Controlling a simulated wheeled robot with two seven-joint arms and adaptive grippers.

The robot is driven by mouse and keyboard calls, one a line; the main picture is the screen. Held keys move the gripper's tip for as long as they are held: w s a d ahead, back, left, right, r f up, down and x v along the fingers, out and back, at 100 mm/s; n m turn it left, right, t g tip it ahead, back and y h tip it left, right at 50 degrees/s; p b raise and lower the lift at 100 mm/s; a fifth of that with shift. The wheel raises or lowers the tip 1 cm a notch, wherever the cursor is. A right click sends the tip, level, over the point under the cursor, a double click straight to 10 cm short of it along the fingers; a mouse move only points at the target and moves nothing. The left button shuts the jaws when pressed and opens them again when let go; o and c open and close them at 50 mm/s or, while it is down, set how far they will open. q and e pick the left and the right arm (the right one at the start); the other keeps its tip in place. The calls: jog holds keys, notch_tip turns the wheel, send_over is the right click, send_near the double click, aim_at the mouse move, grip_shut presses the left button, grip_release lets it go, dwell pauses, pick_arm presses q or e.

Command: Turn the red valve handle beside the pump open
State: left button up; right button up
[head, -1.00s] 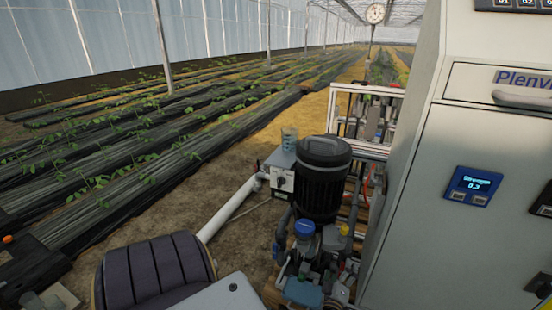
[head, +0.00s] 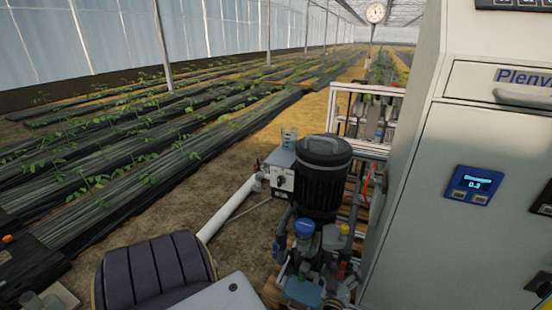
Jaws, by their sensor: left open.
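A small red part (head: 342,270), which looks like the valve handle, shows low beside the pump, at the right of the pipe fittings. The pump (head: 322,182) is a black ribbed motor with fittings below it. My left gripper (head: 342,286) is small and hard to tell from the grey fittings close to the red part. Its jaws are open, and I cannot tell whether it touches the handle. The lower part of the valve is hidden among the fittings and by the bottom edge. My right gripper is out of view.
A tall grey cabinet (head: 440,215) with a small blue display (head: 472,185) stands close on the right. A blue cap (head: 304,228) and a yellow cap (head: 345,229) sit on the fittings. Plant rows lie beyond.

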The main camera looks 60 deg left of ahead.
pick_arm(q)
jog(key=shift+m+b, duration=0.3)
jog(key=shift+m, duration=0.7)
jog(key=shift+m, duration=0.6)
jog(key=shift+w+d+m+b, duration=0.1)
jog(key=shift+m+b, duration=1.15)
jog(key=shift+m, duration=0.55)
